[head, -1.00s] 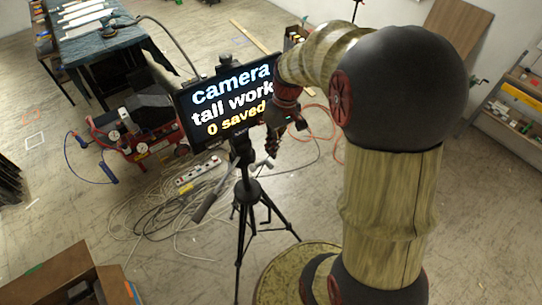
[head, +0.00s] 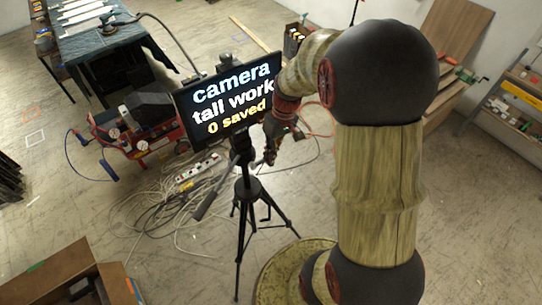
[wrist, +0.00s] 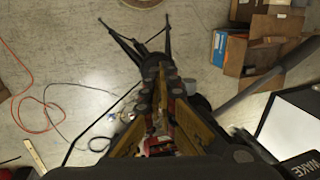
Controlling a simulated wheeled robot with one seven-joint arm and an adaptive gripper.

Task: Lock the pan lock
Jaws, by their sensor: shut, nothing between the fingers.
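A black tripod (head: 248,190) stands in the middle of the head view and carries a screen (head: 228,100) reading "camera tall work 0 saved". Its head (head: 241,142) sits just below the screen, and a dark handle (head: 207,200) slants down to the left. I cannot pick out the pan lock for certain; my gripper hides part of that area. My gripper (head: 270,152) is shut and empty, pointing down close to the right side of the tripod head. I cannot tell whether it touches. In the wrist view its fingers (wrist: 160,75) meet above the tripod legs (wrist: 140,42).
Cables and a power strip (head: 198,172) lie on the floor left of the tripod. A red compressor (head: 135,130) stands behind them. A cardboard box (head: 60,275) is at front left, and shelves (head: 515,100) stand at the right. Open floor lies between.

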